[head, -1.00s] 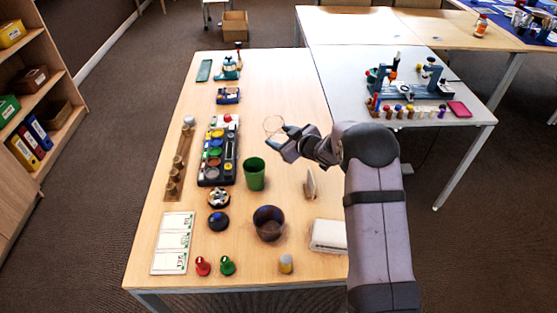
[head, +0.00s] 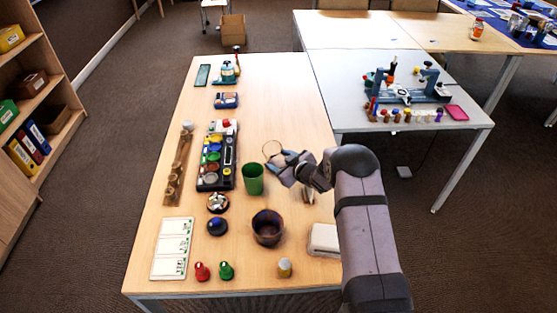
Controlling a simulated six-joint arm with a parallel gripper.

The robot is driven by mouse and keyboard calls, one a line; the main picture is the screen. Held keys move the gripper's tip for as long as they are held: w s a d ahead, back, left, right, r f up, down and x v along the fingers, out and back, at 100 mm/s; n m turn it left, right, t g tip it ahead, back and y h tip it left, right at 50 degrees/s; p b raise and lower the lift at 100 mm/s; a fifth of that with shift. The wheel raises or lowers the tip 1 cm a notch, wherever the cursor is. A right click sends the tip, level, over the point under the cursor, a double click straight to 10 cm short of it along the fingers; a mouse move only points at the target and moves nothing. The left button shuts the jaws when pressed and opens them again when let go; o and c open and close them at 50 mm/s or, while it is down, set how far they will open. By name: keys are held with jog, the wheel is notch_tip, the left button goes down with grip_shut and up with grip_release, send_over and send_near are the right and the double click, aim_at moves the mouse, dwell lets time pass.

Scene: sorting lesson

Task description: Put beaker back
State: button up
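A thin round rim, which looks like that of a clear beaker (head: 272,141), shows at the tips of my gripper (head: 279,155). Its clear walls are hard to make out against the wood. My gripper appears shut on it, over the middle of the wooden table, behind and right of a green cup (head: 253,180). A dark see-through cup (head: 268,228) stands nearer the front. The height of the held beaker above the table is hard to tell.
A dark tray of coloured pieces (head: 216,155) lies left of the green cup. A small upright wooden piece (head: 308,195) is partly hidden below my gripper. A white box (head: 325,240) lies at the front right. The back middle of the table (head: 285,90) is clear.

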aim_at(281, 162)
jog(key=shift+f, duration=0.15)
jog(key=o, duration=1.2)
jog(key=shift+f, duration=0.1)
jog(key=shift+b+v, duration=0.95)
jog(key=shift+v, duration=2.7)
